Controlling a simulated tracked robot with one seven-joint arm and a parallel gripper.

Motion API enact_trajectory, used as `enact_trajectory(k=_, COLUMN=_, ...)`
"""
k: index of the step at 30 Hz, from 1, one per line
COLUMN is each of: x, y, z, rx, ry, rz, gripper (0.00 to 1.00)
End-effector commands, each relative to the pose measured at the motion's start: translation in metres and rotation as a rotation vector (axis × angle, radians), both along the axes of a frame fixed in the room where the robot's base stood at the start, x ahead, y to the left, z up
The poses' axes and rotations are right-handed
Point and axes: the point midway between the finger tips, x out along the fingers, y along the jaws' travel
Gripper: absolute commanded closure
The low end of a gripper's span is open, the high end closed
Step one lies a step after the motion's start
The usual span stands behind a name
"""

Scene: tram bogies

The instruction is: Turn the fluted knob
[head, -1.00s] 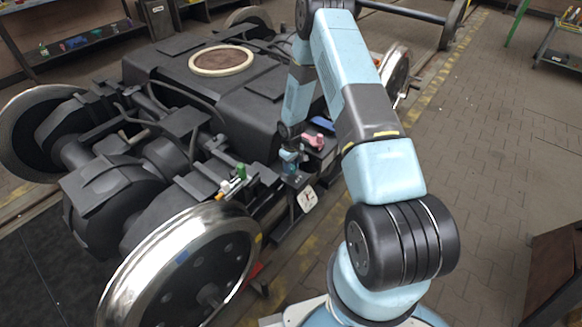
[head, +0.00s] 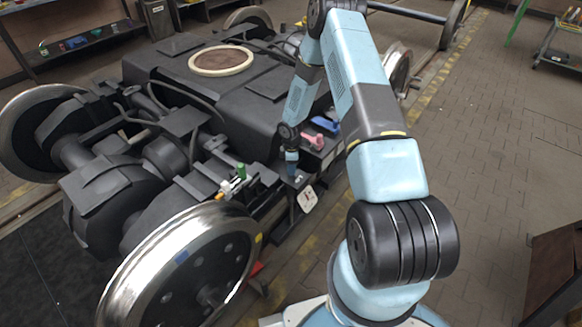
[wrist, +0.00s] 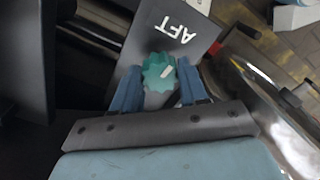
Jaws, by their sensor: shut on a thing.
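The fluted knob (wrist: 156,70) is teal, with a lobed rim and a pale mark on its top. It sits on a dark plate (wrist: 185,52) lettered "AFT" in the wrist view. My gripper (wrist: 160,78) has one blue finger on each side of the knob and is shut on it. In the head view my gripper (head: 291,168) points down at the near edge of the bogie (head: 130,165). There the knob is too small and covered to make out.
A pink-red handle (head: 313,141) and a blue one (head: 325,124) stand close behind my gripper. A green handle (head: 241,171) is to its left, above a large steel wheel (head: 180,270). A white dial tag (head: 307,199) hangs just below.

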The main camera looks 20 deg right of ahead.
Motion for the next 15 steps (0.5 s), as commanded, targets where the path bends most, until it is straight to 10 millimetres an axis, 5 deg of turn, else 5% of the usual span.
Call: enact_trajectory(k=15, x=-0.0031, y=0.0007, z=-0.0014, rx=0.0, ry=0.006, rz=0.074, gripper=0.87)
